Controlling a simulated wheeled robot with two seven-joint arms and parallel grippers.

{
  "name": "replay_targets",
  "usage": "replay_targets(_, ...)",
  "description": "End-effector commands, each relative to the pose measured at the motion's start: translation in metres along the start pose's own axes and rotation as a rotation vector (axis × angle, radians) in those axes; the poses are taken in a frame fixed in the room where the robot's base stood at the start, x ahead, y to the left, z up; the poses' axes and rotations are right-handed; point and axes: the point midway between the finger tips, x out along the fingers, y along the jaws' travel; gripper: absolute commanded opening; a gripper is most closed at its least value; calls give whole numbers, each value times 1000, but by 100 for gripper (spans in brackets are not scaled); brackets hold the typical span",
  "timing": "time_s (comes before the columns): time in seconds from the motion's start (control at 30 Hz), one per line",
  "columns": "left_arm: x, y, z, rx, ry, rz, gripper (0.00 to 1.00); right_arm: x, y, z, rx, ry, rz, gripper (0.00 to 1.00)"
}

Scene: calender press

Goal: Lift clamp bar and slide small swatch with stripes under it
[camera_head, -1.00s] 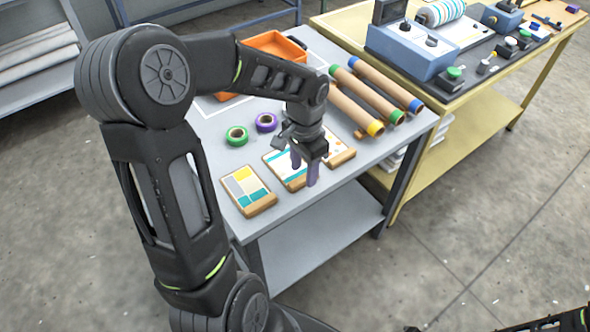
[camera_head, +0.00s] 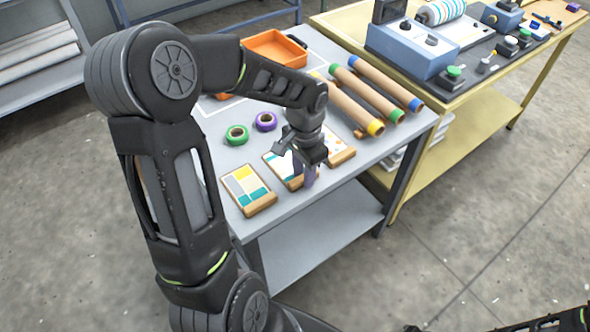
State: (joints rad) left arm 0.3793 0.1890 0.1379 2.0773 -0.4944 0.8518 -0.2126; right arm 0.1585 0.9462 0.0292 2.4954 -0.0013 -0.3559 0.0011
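The striped swatch (camera_head: 276,164), a small wood-edged board with white and teal bands, lies on the grey table between two other swatches. My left gripper (camera_head: 304,176) points down at its right part, fingers low beside or over its edge. The gripper hides part of the swatch. I cannot tell whether the fingers touch it or whether they are closed. The press with a striped roller (camera_head: 440,12) stands on the yellow bench at the upper right. I cannot clearly make out the clamp bar. Only part of my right arm shows at the bottom right; its gripper is out of view.
A colour-block swatch (camera_head: 248,190) lies left of the striped one and a dotted swatch (camera_head: 341,150) right. Green (camera_head: 237,135) and purple (camera_head: 265,121) tape rolls, an orange tray (camera_head: 275,47) and cardboard tubes (camera_head: 372,92) lie behind. The yellow bench (camera_head: 474,113) stands beside the grey table.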

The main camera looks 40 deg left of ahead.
Motion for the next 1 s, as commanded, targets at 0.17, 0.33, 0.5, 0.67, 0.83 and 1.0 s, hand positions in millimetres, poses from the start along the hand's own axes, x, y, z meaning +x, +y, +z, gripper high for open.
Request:
replay_targets(0.17,0,0,0,0,0,0,14,0,0,0,0,0,0,36)
replay_targets(0.33,0,0,0,0,0,0,0,0,0,0,0,0,0,36)
replay_targets(0.5,0,0,0,0,0,0,0,0,0,0,0,0,0,36)
replay_targets(0.67,0,0,0,0,0,0,0,0,0,0,0,0,0,36)
replay_targets(0.83,-1,0,0,0,0,0,0,0,0,0,0,0,0,36)
replay_targets(1.0,-14,0,-1,0,3,-2,0,0,0,0,0,0,0,36)
